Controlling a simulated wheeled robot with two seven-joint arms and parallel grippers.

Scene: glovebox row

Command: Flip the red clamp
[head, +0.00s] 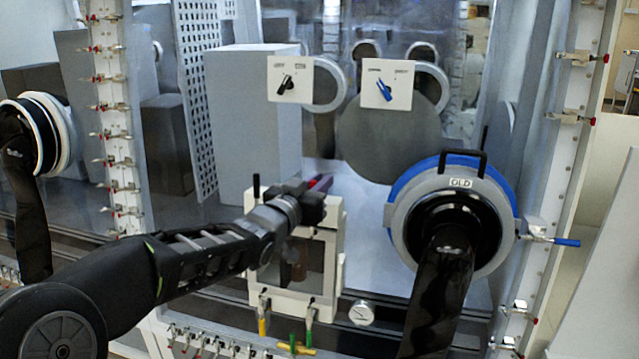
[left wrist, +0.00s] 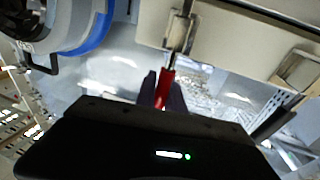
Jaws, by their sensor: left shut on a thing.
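My left gripper (head: 314,199) reaches in from the left to the top of the white box-like hatch (head: 336,245) in the middle of the head view. The red clamp (head: 322,182) shows there as a small red piece at the fingertips, mostly hidden by the gripper. In the left wrist view the red handle of the clamp (left wrist: 167,84) stands between the two dark fingers, which are shut on it. A thin metal rod runs from the handle to a pale block (left wrist: 225,40). My right gripper is not in view.
A round port with a blue ring (head: 405,185) and a black sleeve stands right of the hatch; a blue-tipped lever (head: 565,242) sticks out beside it. Two panels with a black knob (head: 286,84) and a blue knob (head: 384,90) are above. Small red-tipped clamps line the window frame.

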